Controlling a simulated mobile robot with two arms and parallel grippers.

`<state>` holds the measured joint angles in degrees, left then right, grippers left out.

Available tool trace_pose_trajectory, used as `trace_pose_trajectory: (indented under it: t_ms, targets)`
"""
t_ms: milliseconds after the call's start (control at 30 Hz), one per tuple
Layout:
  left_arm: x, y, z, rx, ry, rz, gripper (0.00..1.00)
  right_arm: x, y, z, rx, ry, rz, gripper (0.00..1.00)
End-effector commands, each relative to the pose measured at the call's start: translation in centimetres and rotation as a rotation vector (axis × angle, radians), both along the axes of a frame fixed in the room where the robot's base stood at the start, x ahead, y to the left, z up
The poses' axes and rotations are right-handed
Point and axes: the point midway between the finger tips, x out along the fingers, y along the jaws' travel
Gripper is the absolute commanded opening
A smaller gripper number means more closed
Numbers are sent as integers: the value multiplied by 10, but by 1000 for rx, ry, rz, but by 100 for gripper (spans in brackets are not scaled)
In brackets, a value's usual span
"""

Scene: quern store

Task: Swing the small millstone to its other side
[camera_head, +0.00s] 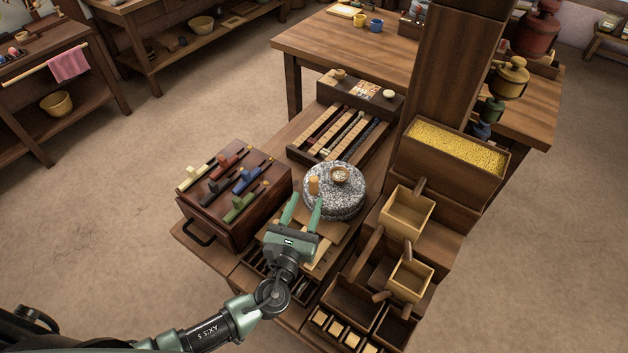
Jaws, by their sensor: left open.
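The small millstone (336,203) is a round, speckled grey stone on the wooden bench in the middle of the view. A short upright wooden peg (313,185) and a small pale cup-like piece (340,175) stand on its top. My left gripper (303,206) reaches in from the lower left. Its two green fingers are spread apart, pointing at the near left edge of the stone, close to the peg. Nothing shows between the fingers. I cannot tell whether a finger touches the stone. My right gripper is not in view.
A dark red box with coloured levers (236,190) stands left of the stone. A rack of wooden strips (346,133) lies behind it. A bin of yellow grain (455,150) and small wooden hoppers (407,213) stand close on the right. A large table (310,42) is at the back.

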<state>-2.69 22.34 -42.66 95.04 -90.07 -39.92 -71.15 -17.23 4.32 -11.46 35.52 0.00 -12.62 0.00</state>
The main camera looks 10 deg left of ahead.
Motion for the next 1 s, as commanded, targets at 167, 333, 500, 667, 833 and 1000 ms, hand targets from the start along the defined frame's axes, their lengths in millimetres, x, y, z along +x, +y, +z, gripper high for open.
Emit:
trace_pose_trajectory:
  t_ms: [167, 333, 500, 667, 833, 1000]
  targets:
    - [24, -2, 3, 5, -4, 0, 44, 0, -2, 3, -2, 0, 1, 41]
    - [52, -3, 2, 1, -3, 2, 44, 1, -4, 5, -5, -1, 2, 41]
    - [70, -4, 1, 0, -2, 2, 44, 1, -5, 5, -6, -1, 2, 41]
    - [75, -5, 1, -2, -1, 2, 44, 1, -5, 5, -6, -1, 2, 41]
    - [75, -4, 1, -2, -1, 2, 44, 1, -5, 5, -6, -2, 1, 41]
    - [75, -4, 1, -2, -1, 3, 2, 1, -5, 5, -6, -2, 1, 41]
